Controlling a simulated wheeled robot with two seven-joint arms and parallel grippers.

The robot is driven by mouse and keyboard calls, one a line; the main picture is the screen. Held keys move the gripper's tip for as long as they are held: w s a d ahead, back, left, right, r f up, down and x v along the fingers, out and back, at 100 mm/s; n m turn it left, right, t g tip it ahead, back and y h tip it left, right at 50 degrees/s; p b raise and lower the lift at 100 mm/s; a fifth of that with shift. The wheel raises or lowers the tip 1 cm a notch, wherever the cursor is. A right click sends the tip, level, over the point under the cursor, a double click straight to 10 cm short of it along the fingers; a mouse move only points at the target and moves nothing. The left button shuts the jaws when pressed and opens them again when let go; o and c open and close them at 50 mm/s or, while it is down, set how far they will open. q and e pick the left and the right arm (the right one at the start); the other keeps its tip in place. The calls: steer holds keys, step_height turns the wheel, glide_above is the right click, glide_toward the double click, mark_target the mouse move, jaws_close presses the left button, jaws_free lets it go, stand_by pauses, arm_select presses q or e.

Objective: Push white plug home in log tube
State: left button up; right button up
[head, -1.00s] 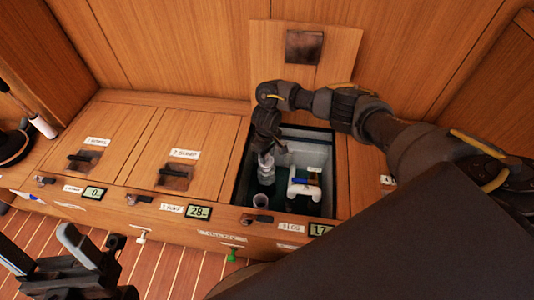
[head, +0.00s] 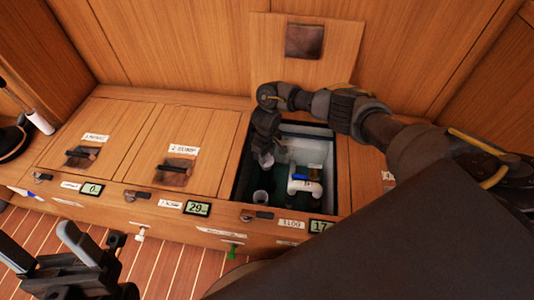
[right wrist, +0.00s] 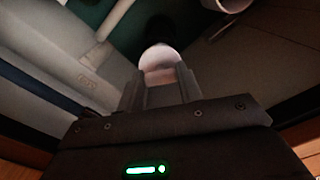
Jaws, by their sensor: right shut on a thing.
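My right gripper (head: 265,157) reaches down into the open locker marked LOG. In the right wrist view the right gripper (right wrist: 160,85) is shut on a pale, round-ended piece (right wrist: 160,58), which looks like the white plug. Its lower side is hidden, and a dark shape lies just beyond it. In the head view only a little pale material shows under the gripper. I cannot tell whether the piece is inside the log tube or how deep. My left gripper (head: 42,245) is open and empty at the lower left, over the floor.
The raised lid (head: 303,65) leans behind. Closed lids (head: 185,145) lie left. My right arm crosses the locker's right side.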

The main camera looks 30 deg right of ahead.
steer(key=shift+f+b, duration=0.75)
steer(key=shift+f, duration=0.8)
steer(key=o, duration=1.6)
steer(key=shift+c, duration=0.2)
